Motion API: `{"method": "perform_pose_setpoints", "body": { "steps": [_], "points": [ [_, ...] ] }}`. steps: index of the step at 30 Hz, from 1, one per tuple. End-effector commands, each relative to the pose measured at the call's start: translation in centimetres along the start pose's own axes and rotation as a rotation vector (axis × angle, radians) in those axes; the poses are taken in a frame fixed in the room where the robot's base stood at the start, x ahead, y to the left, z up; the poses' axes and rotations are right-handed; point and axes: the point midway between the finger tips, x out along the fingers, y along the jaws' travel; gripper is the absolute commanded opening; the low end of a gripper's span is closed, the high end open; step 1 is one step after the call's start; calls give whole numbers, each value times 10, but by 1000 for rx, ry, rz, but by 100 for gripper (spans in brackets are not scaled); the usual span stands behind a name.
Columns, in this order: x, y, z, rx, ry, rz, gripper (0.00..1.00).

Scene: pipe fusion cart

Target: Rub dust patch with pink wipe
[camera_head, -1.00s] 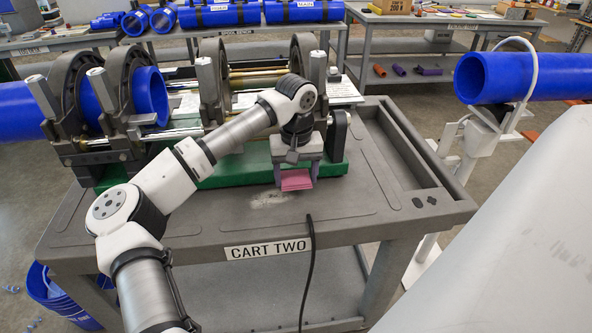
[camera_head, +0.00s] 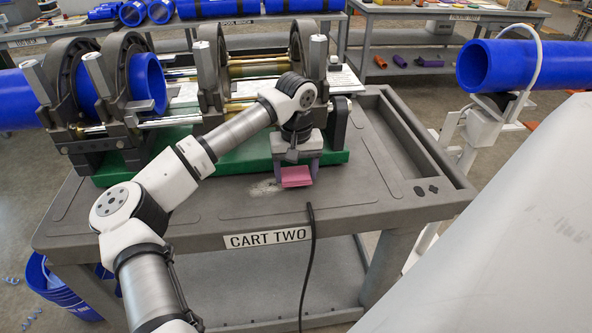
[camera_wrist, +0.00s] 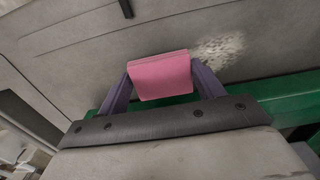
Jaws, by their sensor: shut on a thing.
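The pink wipe (camera_head: 296,176) is a folded pad held between the fingers of my gripper (camera_head: 297,170), which is shut on it. In the wrist view the pink wipe (camera_wrist: 160,75) sits between the two purple fingers. The pale dust patch (camera_head: 263,189) lies on the grey cart top, just left of the wipe in the head view. In the wrist view the dust patch (camera_wrist: 218,48) is just right of the wipe. Whether the wipe touches the cart top is hard to tell.
The cart (camera_head: 220,214), labelled CART TWO, carries a fusion machine on a green base (camera_head: 235,160) close behind my gripper. A black cable (camera_head: 308,250) hangs over the cart's front edge. A blue pipe (camera_head: 525,65) rests on a stand at the right.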

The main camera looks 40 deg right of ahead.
Motion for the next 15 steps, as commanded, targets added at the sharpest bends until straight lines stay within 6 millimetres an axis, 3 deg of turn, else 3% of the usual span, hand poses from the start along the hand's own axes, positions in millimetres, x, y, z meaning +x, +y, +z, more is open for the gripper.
{"method": "perform_pose_setpoints", "body": {
  "steps": [15],
  "points": [
    [11, 0, 0, 0, 0, 0, 49]
  ]
}}
